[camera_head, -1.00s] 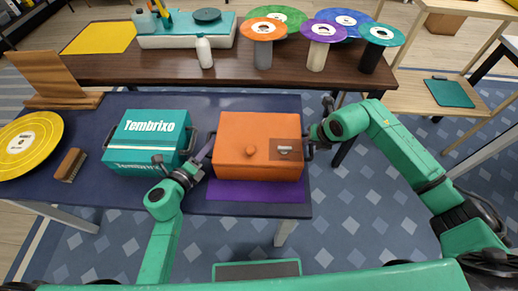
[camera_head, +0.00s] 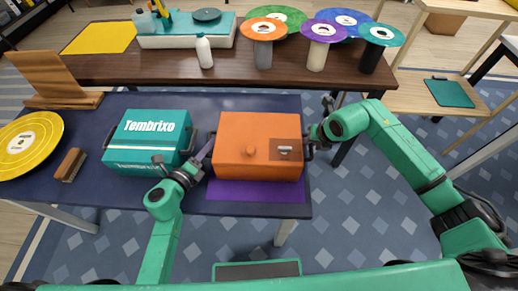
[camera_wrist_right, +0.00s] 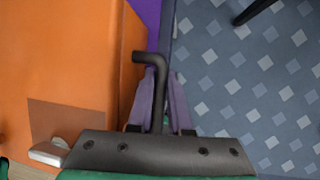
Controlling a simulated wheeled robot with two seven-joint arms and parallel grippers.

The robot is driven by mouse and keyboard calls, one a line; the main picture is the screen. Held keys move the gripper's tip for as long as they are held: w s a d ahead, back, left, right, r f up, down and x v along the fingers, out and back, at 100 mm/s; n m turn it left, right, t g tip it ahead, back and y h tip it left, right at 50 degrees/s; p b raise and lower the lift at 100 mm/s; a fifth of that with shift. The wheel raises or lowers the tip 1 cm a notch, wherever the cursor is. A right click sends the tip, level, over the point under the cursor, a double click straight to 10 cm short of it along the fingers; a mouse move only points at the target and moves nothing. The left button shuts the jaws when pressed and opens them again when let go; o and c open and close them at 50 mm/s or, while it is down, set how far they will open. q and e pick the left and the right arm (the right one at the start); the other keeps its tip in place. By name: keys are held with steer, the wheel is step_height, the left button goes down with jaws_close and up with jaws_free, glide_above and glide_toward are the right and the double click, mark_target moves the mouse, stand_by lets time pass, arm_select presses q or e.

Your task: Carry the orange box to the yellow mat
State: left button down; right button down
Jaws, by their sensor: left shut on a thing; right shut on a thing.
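The orange box (camera_head: 245,165) sits on or just above the purple mat (camera_head: 255,197) on the near dark blue table. It has a round knob, a brown patch with a metal latch and handles at its sides. My left gripper (camera_head: 203,158) is shut at its left side; the grip there is small in view. My right gripper (camera_head: 312,143) is at its right side. In the right wrist view my right gripper (camera_wrist_right: 160,98) is shut on the box's black handle (camera_wrist_right: 150,65). The yellow mat (camera_head: 100,37) lies on the far brown table at the left.
A teal Tembrixo box (camera_head: 148,145) stands just left of my left gripper. A yellow disc (camera_head: 30,140), a brush (camera_head: 68,164) and a wooden stand (camera_head: 52,80) are further left. A white bottle (camera_head: 204,52), a teal tray (camera_head: 185,38) and several spools share the far table.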

steer(key=shift+r, duration=0.1)
